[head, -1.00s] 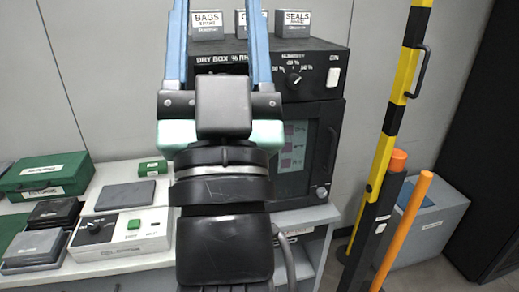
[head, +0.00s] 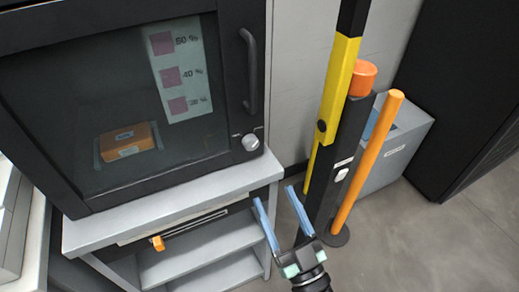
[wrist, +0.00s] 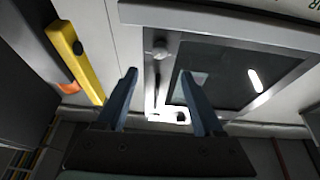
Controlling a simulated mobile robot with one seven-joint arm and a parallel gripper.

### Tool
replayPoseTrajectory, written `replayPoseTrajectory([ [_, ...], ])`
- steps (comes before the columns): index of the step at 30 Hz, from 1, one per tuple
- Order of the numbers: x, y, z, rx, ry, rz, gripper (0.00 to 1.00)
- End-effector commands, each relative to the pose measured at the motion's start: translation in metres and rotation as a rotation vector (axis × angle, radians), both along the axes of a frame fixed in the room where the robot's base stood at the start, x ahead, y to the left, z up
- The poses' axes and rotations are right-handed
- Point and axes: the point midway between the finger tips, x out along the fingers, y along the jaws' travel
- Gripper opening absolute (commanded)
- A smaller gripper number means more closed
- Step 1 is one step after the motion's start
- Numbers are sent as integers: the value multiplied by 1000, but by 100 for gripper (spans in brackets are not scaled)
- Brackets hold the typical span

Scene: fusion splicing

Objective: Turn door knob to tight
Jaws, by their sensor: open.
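The door knob (head: 251,142) is a small round silver knob at the lower right of the dry box door (head: 90,150), below the black door handle (head: 249,72). Tiny marks sit by the knob; I cannot read its setting. My gripper (head: 276,194) is open and empty, below and slightly right of the knob, apart from it.
The box stands on a grey shelf unit (head: 165,205) with an orange tab (head: 158,243) below its top. An orange block (head: 128,141) sits behind the door glass. A yellow and black post (head: 333,100), an orange pole (head: 367,160) and a grey bin (head: 400,150) stand right.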

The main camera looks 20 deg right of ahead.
Motion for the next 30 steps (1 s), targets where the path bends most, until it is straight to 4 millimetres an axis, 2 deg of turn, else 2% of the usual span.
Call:
replayPoseTrajectory([
  [9, 63, 1, 28, -2, -6, 0, 69],
  [15, 90, 1, 38, -2, -4, -1, 69],
  [21, 100, 1, 42, -1, -2, -1, 69],
  [28, 100, 1, 43, -1, -2, 0, 69],
  [29, 100, 1, 43, -1, -2, 0, 67],
  [30, 100, 1, 43, -2, -2, -1, 60],
])
